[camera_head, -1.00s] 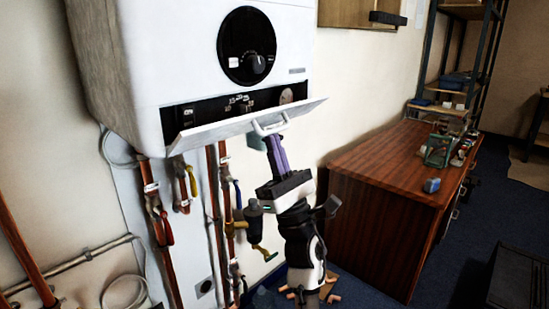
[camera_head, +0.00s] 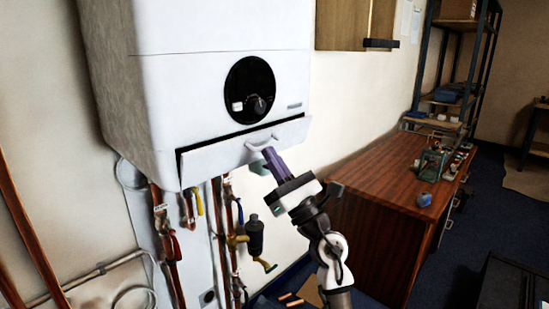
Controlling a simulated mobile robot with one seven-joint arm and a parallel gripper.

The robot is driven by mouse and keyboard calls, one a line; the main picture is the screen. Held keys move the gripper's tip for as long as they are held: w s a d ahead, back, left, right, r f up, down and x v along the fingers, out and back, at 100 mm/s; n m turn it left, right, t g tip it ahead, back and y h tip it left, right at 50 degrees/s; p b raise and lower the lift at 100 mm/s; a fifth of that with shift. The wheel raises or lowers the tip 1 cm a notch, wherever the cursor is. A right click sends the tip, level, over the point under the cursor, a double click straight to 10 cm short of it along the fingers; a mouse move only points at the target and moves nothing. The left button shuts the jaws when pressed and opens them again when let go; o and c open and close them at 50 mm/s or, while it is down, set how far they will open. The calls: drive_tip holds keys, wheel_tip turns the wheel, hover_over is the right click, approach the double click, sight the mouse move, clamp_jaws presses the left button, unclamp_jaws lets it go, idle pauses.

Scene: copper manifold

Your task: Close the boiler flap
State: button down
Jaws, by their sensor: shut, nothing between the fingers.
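The white boiler (camera_head: 220,60) hangs on the wall at upper left, with a round black dial panel (camera_head: 250,90) on its front. Its flap (camera_head: 222,158) is a white panel along the lower front edge with a pale handle (camera_head: 262,142). The flap stands nearly upright, with a thin dark gap along its top edge and left end. The controls behind it are hidden. My gripper (camera_head: 268,156) is shut and empty, its purple fingers pointing up at the flap just below the handle. I cannot tell whether the fingertips touch the flap.
Copper pipes (camera_head: 165,235) and valves with coloured levers (camera_head: 200,200) run below the boiler. A black fitting (camera_head: 254,236) is close left of my arm. A wooden bench (camera_head: 385,190) stands to the right, with a blue object (camera_head: 424,200) on it.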

drive_tip(key=shift+x, duration=1.55)
drive_tip(key=shift+s+d+r, duration=0.1)
drive_tip(key=shift+r, duration=0.1)
idle(0.6)
